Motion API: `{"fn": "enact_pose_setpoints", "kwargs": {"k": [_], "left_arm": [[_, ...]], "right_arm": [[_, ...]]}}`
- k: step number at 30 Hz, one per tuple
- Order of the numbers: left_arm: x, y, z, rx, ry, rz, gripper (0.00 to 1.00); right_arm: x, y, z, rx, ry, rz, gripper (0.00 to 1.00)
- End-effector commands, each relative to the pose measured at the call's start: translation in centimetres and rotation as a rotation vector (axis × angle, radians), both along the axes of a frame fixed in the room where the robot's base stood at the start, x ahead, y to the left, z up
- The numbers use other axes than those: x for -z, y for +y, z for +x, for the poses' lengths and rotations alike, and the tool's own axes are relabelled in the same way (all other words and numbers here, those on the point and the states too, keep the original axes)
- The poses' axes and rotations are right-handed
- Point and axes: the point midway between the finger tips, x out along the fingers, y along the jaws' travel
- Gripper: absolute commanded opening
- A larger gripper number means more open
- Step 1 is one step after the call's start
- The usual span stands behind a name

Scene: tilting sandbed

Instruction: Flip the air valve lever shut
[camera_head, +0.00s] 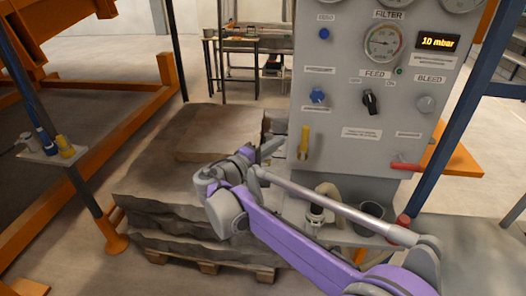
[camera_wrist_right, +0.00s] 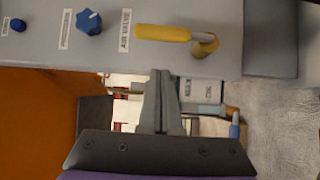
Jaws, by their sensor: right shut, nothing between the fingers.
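The air valve lever (camera_head: 305,138) has a yellow handle on the lower left of the grey control panel (camera_head: 350,145). Its handle points up from a pivot at its lower end. In the right wrist view the lever (camera_wrist_right: 163,33) lies sideways across the top, beside an "AIR VALVE" label (camera_wrist_right: 125,30), with its brassy pivot at its right end. My right gripper (camera_head: 274,148) is shut and empty, just left of the lever and apart from it. Its closed fingers also show in the right wrist view (camera_wrist_right: 161,90), below the lever. My left gripper is out of view.
The panel also carries a blue knob (camera_head: 317,96), a black feed switch (camera_head: 370,101), a bleed knob (camera_head: 425,104), a gauge (camera_head: 383,42) and a display (camera_head: 437,41) reading 10 mbar. A red handle (camera_head: 406,166) sticks out lower right. Stacked slabs (camera_head: 150,185) stand left of the panel.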

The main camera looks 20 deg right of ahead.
Motion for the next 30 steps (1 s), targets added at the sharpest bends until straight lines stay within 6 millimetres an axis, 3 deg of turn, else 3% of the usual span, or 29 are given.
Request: {"fn": "enact_pose_setpoints", "kwargs": {"k": [3,9,30], "left_arm": [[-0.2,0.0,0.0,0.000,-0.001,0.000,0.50],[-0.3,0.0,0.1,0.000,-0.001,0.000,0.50],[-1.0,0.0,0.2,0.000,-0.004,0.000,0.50]], "right_arm": [[-0.1,-2.0,-0.5,0.002,0.000,0.000,0.00],[0.0,-3.7,-1.2,0.000,0.000,0.000,0.00],[-0.3,-4.3,-1.5,0.000,-0.025,0.040,0.00]]}}
